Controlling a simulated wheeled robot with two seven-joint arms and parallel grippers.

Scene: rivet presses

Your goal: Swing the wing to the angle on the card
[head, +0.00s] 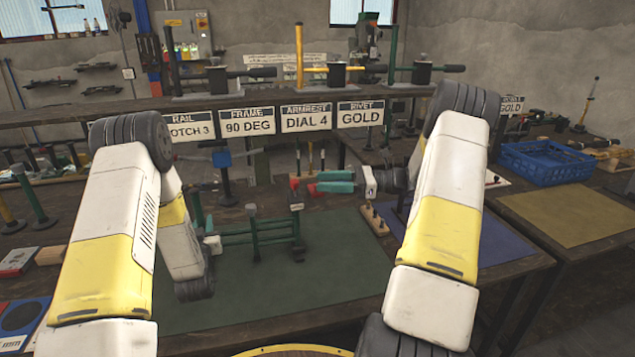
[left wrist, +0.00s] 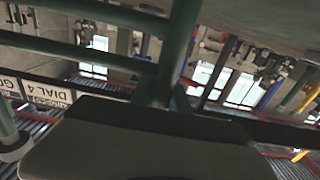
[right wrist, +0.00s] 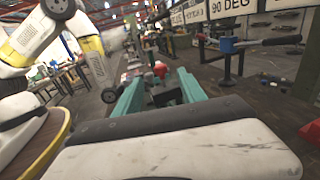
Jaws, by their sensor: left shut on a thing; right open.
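A green tubular frame (head: 275,232) stands on the green mat (head: 330,275), with upright posts and level bars; I cannot tell which part is the wing or its angle. The FRAME card (head: 247,121) reads 90 DEG. My left gripper (head: 212,243) is at the frame's left end, shut on a green part of it; its fingertips are largely hidden. In the left wrist view a green post (left wrist: 178,50) and level bars are very close. My right gripper (head: 314,182) has teal fingers, open and empty, above the mat by a red-topped post (head: 296,192); its fingers (right wrist: 158,90) also show apart in the right wrist view.
Cards for RAIL (head: 190,127), ARMREST (head: 306,118) and RIVET (head: 360,114) hang from the rear shelf. A small wooden block with pegs (head: 374,220) stands right of the frame. A blue crate (head: 545,162) is at the right. The mat's front is clear.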

